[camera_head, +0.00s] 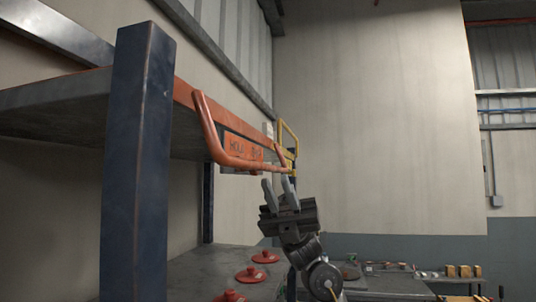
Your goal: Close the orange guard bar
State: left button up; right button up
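The orange guard bar (235,162) is a bent tube on the orange beam of the rack, left of centre. It stands out from the beam and slopes down from its near upper end to a long lower run. My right gripper (277,183) points up just below the far right end of the bar. Its two fingers are apart with nothing visible between them. I cannot tell whether a fingertip touches the bar. My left gripper is not in view.
A dark blue rack post (139,165) stands close on the left. A yellow bar (289,136) sits farther along the beam. Red round lidded items (250,274) lie on the lower shelf. A bench with small objects (464,271) is at the back right. Open room lies right of my gripper.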

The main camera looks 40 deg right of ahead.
aim_at(269, 167)
jog(key=p+x, duration=0.2)
jog(key=x, duration=0.2)
jog(key=shift+a+r, duration=0.15)
jog(key=shift+r, duration=0.1)
jog(key=shift+s+a+r, duration=0.2)
jog(key=shift+a+r, duration=0.1)
jog(key=shift+a, duration=0.05)
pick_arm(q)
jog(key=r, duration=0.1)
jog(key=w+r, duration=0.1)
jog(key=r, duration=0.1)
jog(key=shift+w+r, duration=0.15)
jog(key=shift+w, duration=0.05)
pick_arm(e)
jog(key=shift+c, duration=0.4)
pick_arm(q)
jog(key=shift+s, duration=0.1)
pick_arm(e)
grip_shut()
